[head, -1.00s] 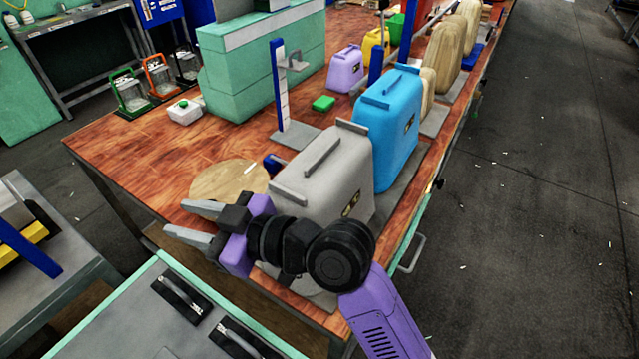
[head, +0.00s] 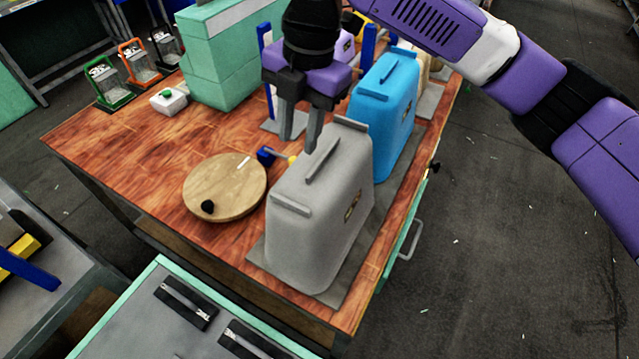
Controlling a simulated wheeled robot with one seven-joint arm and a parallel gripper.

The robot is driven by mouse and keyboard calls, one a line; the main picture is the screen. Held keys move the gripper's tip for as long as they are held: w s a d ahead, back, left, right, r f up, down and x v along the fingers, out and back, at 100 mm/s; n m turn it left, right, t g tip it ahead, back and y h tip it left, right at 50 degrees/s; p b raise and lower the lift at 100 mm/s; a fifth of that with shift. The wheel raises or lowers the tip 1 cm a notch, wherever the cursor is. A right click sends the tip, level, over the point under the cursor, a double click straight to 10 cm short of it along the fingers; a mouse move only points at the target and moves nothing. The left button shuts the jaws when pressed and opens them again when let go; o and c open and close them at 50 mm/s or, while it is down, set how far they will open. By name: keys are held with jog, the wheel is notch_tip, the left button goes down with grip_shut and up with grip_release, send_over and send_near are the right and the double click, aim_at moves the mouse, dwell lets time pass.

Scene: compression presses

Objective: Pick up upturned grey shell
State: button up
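The grey shell (head: 325,225) stands upright on a grey plate at the near right end of the wooden bench. It has raised bars on its top and a small dark and yellow label on its right side. My gripper (head: 299,137) points down just behind and above the top of the shell. Its two grey fingers are apart with nothing seen between them. The right finger overlaps the shell's back top edge in the picture; I cannot tell whether it touches.
A blue shell (head: 386,115) stands close behind the grey one. A round wooden board (head: 225,187) with a black knob lies to the left, beside a blue and yellow tool (head: 268,156). A green box (head: 225,60) stands at the back. The bench (head: 120,135) is clear at left.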

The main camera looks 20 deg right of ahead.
aim_at(324, 156)
jog(key=shift+g+h, duration=0.3)
jog(key=shift+h, duration=0.5)
jog(key=d, duration=0.1)
jog(key=d+r, duration=0.1)
jog(key=d, duration=0.2)
jog(key=shift+r, duration=0.35)
jog(key=shift+d+f+p, duration=0.2)
jog(key=shift+f+p, duration=0.8)
jog(key=shift+f, duration=2.8)
grip_shut()
jog(key=shift+r, duration=0.1)
